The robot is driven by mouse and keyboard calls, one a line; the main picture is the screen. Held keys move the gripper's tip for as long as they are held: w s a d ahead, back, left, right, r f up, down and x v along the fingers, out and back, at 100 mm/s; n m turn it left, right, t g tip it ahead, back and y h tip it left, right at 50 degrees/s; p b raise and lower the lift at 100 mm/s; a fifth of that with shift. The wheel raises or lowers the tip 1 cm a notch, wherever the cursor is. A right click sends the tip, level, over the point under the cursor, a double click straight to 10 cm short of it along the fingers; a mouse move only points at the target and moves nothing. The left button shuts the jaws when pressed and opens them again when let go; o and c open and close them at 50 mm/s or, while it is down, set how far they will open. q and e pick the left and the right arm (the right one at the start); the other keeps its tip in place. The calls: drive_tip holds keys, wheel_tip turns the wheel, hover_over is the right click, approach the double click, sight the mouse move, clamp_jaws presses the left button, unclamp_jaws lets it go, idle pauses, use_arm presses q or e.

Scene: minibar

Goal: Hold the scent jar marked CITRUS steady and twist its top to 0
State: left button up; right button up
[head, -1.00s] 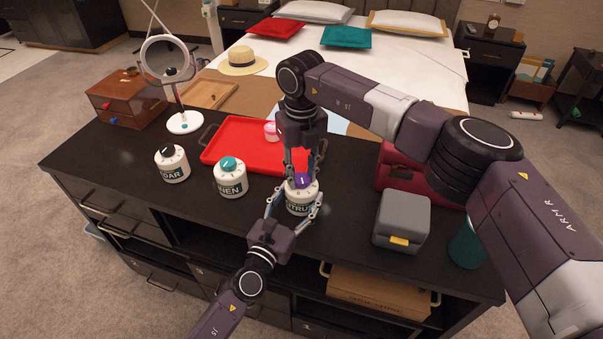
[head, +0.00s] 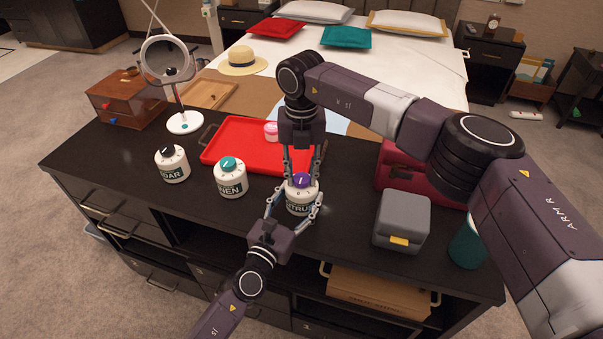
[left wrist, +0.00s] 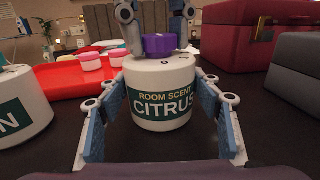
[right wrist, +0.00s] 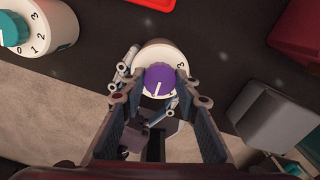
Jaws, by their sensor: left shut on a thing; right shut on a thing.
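The CITRUS scent jar (head: 301,208) is white with a dark green label and stands upright on the dark counter. Its label also shows in the left wrist view (left wrist: 163,103). My left gripper (head: 294,203) is shut around the jar's body from the front. The jar's purple top (head: 301,181) carries a white mark, seen in the right wrist view (right wrist: 158,80). My right gripper (head: 302,174) comes from above and behind and is shut on this top. In the left wrist view a 0 shows on the jar's near rim; other numbers are partly hidden.
A teal-topped jar (head: 231,180) and a dark-topped jar (head: 172,166) stand to the left. A grey box (head: 402,221) and a dark red case (head: 388,165) stand to the right.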

sight(302, 178)
drive_tip(key=shift+w, duration=0.1)
drive_tip(key=o, duration=1.2)
drive_tip(key=shift+c, duration=0.2)
wheel_tip(302, 178, up, 12)
use_arm(q)
drive_tip(key=o, duration=1.4)
drive_tip(key=shift+s, duration=0.1)
